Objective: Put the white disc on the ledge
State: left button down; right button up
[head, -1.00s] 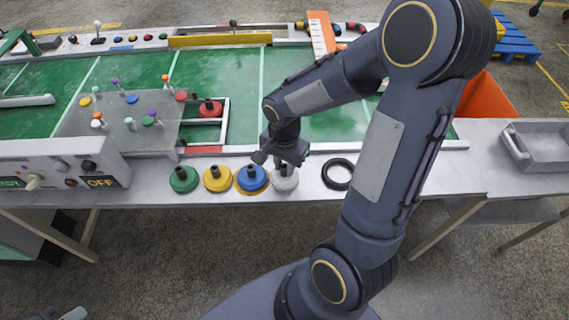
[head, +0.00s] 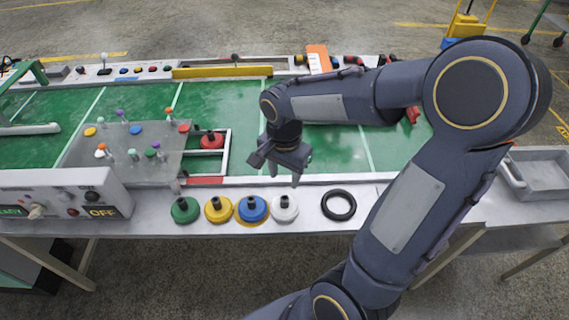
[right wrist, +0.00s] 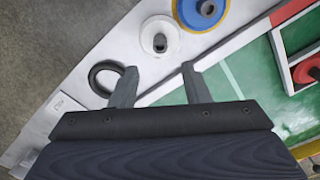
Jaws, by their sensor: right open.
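The white disc (head: 284,208) with its dark knob sits on the white front ledge (head: 390,192), just right of the blue disc (head: 252,209). It also shows in the right wrist view (right wrist: 160,36). My right gripper (head: 284,178) is above and behind the white disc, over the green table edge. Its two fingers are apart with nothing between them, and the white disc lies beyond the fingertips. My left gripper is not in view.
A green disc (head: 185,210) and a yellow disc (head: 218,209) stand left along the ledge. A black ring (head: 338,205) lies to the right. A red disc (head: 212,140) sits in a white frame on the green surface. A grey tray (head: 540,175) is far right.

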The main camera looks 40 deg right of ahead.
jog(key=s+a+r+n+t+y, duration=0.2)
jog(key=s+a+r+n, duration=0.1)
jog(key=s+n, duration=0.3)
jog(key=s+a+r+n+t+y, duration=0.1)
jog(key=s+a+r+n+t, duration=0.2)
jog(key=s+n, duration=0.3)
jog(key=shift+a+t+y, duration=0.3)
jog(key=shift+a+y, duration=0.1)
jog(key=shift+a, duration=0.25)
jog(key=shift+r, duration=0.1)
